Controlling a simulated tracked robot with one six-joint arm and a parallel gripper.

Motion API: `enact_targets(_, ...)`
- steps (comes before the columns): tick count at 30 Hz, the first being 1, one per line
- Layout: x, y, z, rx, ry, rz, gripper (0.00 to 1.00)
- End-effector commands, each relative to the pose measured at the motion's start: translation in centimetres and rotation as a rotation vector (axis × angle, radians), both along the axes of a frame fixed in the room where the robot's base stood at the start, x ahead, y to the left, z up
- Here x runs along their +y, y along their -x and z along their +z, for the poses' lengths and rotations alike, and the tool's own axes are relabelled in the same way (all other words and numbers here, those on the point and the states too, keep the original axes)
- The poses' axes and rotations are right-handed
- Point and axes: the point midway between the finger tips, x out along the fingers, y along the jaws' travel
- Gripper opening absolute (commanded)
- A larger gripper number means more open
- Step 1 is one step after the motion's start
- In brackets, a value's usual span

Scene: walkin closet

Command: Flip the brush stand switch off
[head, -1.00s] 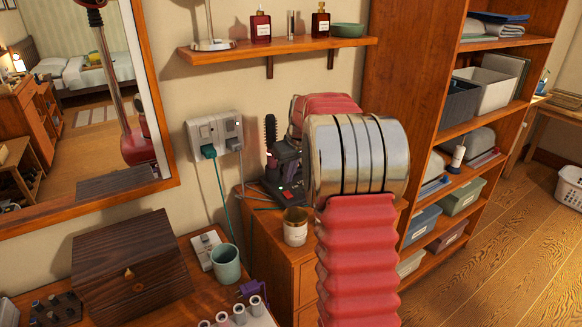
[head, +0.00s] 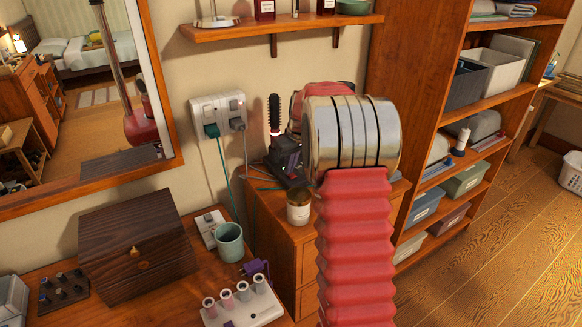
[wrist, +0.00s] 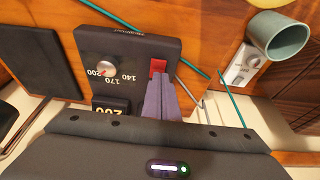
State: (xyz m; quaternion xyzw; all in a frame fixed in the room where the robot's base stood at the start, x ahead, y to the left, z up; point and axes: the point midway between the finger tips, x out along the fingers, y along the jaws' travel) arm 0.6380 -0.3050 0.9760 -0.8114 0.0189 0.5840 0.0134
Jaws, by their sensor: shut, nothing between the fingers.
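The brush stand has a dark base with a dial marked with numbers (wrist: 108,66), and a small red switch (wrist: 158,66) sits near its far edge in the wrist view. In the head view the base (head: 291,181) is small and partly covered by my arm; a black round brush (head: 274,112) stands upright at its back. My gripper (wrist: 158,80) is shut and empty, its grey-purple fingers pointing at the red switch. The tips overlap the switch's lower edge; I cannot tell whether they touch it. In the head view the switch cannot be made out.
A jar (head: 298,207) stands on the cabinet in front of the stand. A green cup (head: 229,242) also shows in the wrist view (wrist: 279,36). A wall outlet (head: 218,115) with plugs and cords is left of the stand. A shelf (head: 285,30) hangs above.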

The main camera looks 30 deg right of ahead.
Motion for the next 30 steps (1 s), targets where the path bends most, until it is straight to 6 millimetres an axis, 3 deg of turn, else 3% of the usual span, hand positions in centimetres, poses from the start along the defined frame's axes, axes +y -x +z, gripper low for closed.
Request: enact_targets(30,0.5,1.5,-0.5,0.011,-0.004,0.006,0.0)
